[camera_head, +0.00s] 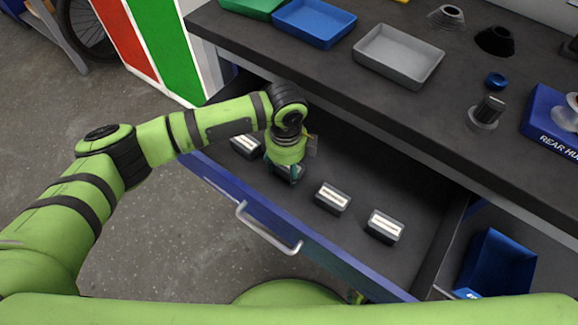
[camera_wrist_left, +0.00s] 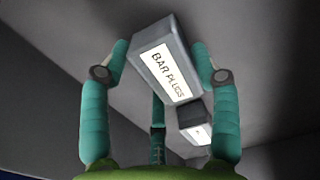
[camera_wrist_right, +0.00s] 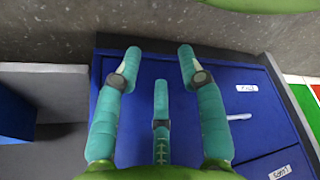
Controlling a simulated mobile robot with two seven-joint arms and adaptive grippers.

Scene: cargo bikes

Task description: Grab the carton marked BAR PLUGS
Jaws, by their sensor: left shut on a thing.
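The carton marked BAR PLUGS (camera_wrist_left: 168,72) is a small grey box with a white label, readable in the left wrist view. My left gripper (camera_wrist_left: 160,52) is shut on it, with a teal finger on either side. In the head view, my left gripper (camera_head: 291,171) points down into the open drawer and mostly hides the carton. I cannot tell whether the carton touches the drawer floor. In the right wrist view, my right gripper (camera_wrist_right: 160,58) is open and empty in front of blue drawer fronts.
The open drawer (camera_head: 375,170) also holds similar cartons: one at left (camera_head: 246,146), one in the middle (camera_head: 332,197), one at right (camera_head: 384,226). The worktop (camera_head: 330,60) overhangs the drawer's back. Trays and a blue REAR HUBS box (camera_head: 553,128) stand on it.

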